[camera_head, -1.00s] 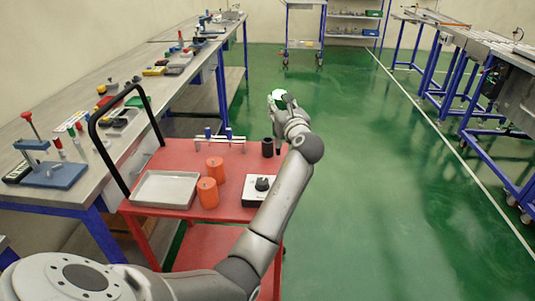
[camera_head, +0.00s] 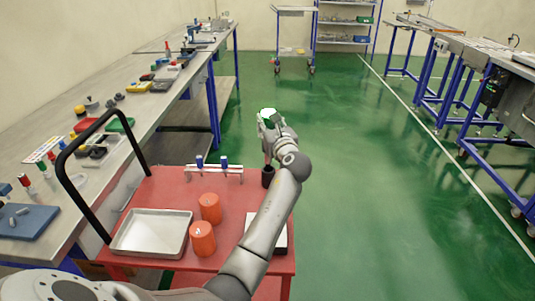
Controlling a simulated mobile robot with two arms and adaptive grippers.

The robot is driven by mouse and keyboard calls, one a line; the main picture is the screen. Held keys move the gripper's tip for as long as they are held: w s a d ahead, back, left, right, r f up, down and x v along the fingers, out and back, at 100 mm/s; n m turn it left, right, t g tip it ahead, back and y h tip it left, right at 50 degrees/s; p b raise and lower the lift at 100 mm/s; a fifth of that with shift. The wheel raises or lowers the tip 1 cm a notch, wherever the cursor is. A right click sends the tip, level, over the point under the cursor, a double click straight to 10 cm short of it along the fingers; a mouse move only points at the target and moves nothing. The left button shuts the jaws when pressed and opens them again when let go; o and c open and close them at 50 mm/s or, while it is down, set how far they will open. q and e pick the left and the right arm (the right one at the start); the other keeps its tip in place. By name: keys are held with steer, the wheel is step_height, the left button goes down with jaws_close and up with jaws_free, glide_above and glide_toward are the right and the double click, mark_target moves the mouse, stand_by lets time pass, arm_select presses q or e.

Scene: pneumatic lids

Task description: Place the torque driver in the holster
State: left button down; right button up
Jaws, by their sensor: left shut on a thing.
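My left gripper (camera_head: 271,128) is above the far right corner of the red cart (camera_head: 180,186). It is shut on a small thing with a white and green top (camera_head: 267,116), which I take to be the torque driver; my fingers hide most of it. A black upright cup (camera_head: 268,178), which looks like the holster, stands on the cart just below the gripper. A narrow light part shows between gripper and cup; I cannot tell whether it enters the cup. My right gripper is not in view.
The cart also carries a metal tray (camera_head: 152,233), two orange cylinders (camera_head: 210,208) (camera_head: 202,239) and a rack with blue-topped pieces (camera_head: 214,174). A white box (camera_head: 281,235) is mostly behind my arm. A cluttered workbench (camera_head: 150,102) is left; green floor is open right.

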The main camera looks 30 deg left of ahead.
arm_select(q)
steer(key=shift+s+d+f, duration=0.1)
steer(key=shift+d+f, duration=0.1)
steer(key=shift+f, duration=0.4)
steer(key=f, duration=0.4)
steer(key=shift+a+b, duration=0.2)
steer(key=shift+b, duration=0.1)
steer(key=shift+f, duration=0.4)
steer(key=c, duration=1.2)
jaws_free()
steer(key=shift+f, duration=0.2)
steer(key=shift+o, duration=0.8)
steer(key=shift+d, duration=0.1)
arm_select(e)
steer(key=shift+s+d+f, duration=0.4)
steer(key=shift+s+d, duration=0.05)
